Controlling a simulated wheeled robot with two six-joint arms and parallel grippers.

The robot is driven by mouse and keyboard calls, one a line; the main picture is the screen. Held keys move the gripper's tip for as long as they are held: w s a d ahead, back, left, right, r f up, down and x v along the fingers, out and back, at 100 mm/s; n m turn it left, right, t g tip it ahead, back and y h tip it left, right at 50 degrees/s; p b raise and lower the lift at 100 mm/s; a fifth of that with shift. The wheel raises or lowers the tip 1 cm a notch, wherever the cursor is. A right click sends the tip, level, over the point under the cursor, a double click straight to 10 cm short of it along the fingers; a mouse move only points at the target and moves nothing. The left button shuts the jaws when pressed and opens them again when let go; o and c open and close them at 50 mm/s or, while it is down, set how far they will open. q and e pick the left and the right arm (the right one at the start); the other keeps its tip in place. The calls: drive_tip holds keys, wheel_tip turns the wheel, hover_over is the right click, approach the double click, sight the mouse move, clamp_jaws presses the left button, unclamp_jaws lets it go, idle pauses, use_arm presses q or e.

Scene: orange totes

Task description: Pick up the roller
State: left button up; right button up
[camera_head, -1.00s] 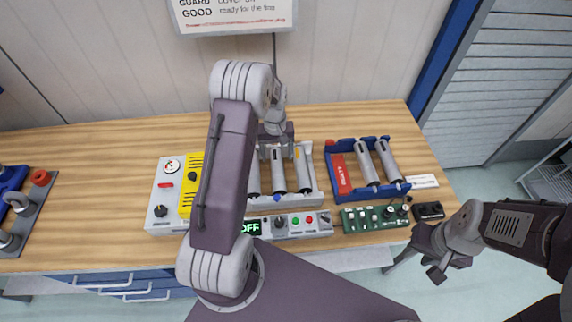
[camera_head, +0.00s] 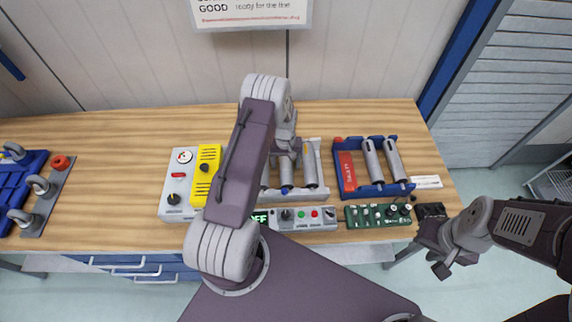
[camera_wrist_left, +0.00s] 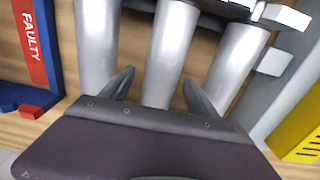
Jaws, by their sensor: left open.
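Several grey rollers stand in a row in a light grey rack (camera_head: 322,170) on the bench; the right-hand roller (camera_head: 309,165) shows clearest. My left gripper (camera_head: 287,157) is over this rack, at the middle roller. In the left wrist view its open fingers (camera_wrist_left: 160,92) lie on either side of the middle roller (camera_wrist_left: 170,50), with other rollers to the left (camera_wrist_left: 97,45) and right (camera_wrist_left: 237,60). Whether the fingers touch it cannot be told. My arm hides the rack's left part in the head view. My right gripper (camera_head: 440,266) hangs off the bench's front right; its jaw state is unclear.
A blue rack (camera_head: 350,192) with a red FAULTY label holds two rollers on the right. A control strip (camera_head: 325,224), a green board (camera_head: 378,215) and a grey-yellow panel (camera_head: 180,190) stand close by. The wooden bench (camera_head: 115,190) is clear between the panel and the left-hand blue fixture (camera_head: 20,180).

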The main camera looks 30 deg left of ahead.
use_arm(q)
clamp_jaws()
drive_tip(key=shift+r, duration=0.15)
